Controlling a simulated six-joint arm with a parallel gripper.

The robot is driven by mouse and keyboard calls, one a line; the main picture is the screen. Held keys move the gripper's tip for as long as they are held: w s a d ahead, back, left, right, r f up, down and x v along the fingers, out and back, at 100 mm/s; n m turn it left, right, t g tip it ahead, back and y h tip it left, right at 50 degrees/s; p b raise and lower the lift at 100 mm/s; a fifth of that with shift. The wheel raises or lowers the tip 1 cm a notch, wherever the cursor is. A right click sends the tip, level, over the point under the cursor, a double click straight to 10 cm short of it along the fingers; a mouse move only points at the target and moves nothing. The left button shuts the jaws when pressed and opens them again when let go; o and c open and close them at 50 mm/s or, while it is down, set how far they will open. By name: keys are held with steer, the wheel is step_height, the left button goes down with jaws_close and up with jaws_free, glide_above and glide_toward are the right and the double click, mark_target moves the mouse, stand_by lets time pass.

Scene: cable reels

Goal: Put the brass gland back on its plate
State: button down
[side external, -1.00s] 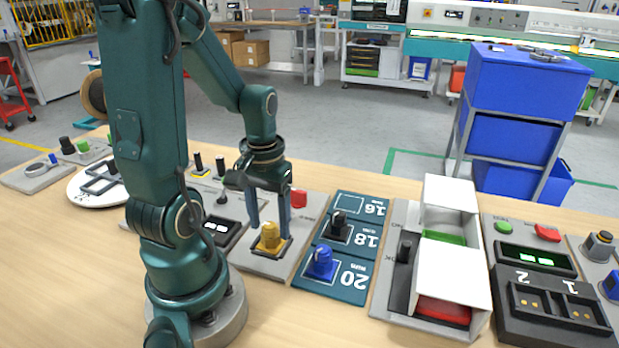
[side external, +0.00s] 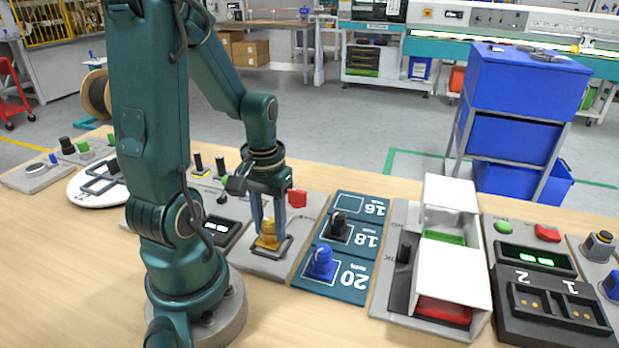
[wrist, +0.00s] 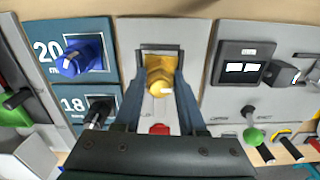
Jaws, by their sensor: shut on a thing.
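The brass gland (side external: 268,235) is a yellow knob-like piece with a square base. It is at a dark square frame on a grey panel (side external: 262,268). My gripper (side external: 269,222) points down with its two fingers closed on the gland's sides. The wrist view shows the gland (wrist: 160,82) between the fingers. Its base looks slightly off the frame, but I cannot tell whether it is clear of the panel. The blue plate (side external: 340,291), marked 16, 18 and 20, lies to the right. Its 16 outline is empty; a black gland (side external: 338,226) sits at 18 and a blue gland (side external: 321,261) at 20.
A red block (side external: 297,198) stands on the grey panel just behind my gripper. A white box unit (side external: 455,265) is right of the blue plate. A dark display (side external: 222,230) is to the left. The wooden table front is clear.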

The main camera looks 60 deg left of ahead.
step_height(320, 180, up, 6)
steer(key=shift+f, duration=0.1)
steer(key=shift+r, duration=0.35)
steer(key=shift+r, duration=0.15)
steer(key=w+a+r+n, duration=0.1)
steer(key=w+a, duration=0.2)
steer(key=w, duration=0.5)
steer(key=w+a+r+n, duration=0.1)
steer(key=w+a, duration=0.3)
steer(key=w, duration=0.4)
steer(key=shift+m, duration=0.5)
steer(key=w+f, duration=0.1)
steer(key=w+d+f, duration=0.1)
steer(key=f, duration=0.1)
steer(key=w+f, duration=0.2)
steer(key=shift+d+f, duration=0.2)
steer(key=shift+d, duration=0.15)
steer(key=shift+f, duration=2.05)
